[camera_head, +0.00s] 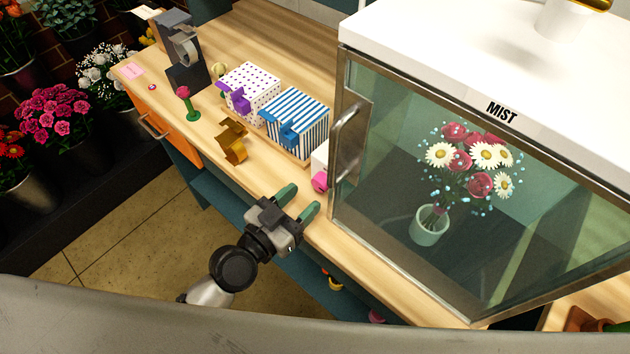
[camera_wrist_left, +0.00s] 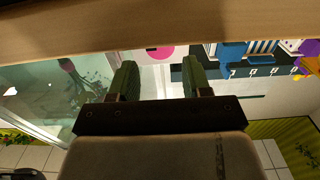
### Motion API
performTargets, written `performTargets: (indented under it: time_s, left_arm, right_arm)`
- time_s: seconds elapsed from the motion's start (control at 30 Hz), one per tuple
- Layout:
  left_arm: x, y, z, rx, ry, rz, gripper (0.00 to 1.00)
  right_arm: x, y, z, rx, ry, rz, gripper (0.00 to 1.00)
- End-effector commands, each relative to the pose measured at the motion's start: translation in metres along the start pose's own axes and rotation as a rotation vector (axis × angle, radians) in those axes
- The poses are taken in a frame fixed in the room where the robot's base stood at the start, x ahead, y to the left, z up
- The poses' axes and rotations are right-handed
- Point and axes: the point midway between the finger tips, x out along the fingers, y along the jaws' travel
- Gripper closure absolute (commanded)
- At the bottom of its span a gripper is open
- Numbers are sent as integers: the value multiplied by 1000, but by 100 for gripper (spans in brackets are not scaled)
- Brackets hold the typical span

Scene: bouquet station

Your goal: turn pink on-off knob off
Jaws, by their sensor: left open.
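The pink knob (camera_head: 320,182) sits on the front of a small white box (camera_head: 321,157), just left of the glass mist cabinet, which hides part of the box. In the left wrist view the round pink knob (camera_wrist_left: 160,51) shows between and beyond the fingertips, partly cut off by a wooden edge. My left gripper (camera_head: 298,202) is open and empty, with its green fingers pointing toward the knob at the counter's front edge. The gripper also shows in the left wrist view (camera_wrist_left: 160,66), with a clear gap between its fingers. It appears apart from the knob. My right gripper is not in view.
The mist cabinet (camera_head: 349,220) with its metal handle (camera_head: 347,127) stands close right of the gripper. A blue-striped box (camera_head: 304,122), a purple-dotted box (camera_head: 258,83) and a brown ribbon-like piece (camera_head: 232,141) are on the counter. The counter strip before the boxes is mostly clear.

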Motion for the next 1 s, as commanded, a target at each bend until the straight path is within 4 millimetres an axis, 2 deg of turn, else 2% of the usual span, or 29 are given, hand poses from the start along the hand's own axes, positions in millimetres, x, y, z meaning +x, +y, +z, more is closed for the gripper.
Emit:
performTargets:
  time_s: [0.1, 0.23, 0.4, 0.63, 0.87, 1.0]
  left_arm:
    - [22, 0, -3, -2, 1, 1, 52]
    - [36, 0, -1, 0, -1, -1, 52]
    - [44, 0, 1, 0, -2, 0, 52]
    - [44, 0, 1, 0, -2, 0, 52]
    - [44, 0, 1, 1, -2, 0, 85]
    - [44, 0, 1, -22, -2, 0, 85]
  right_arm:
    - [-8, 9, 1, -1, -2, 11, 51]
    - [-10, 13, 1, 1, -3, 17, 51]
    - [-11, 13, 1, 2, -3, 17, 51]
    - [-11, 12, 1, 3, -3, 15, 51]
    - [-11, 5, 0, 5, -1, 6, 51]
    - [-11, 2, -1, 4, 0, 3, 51]
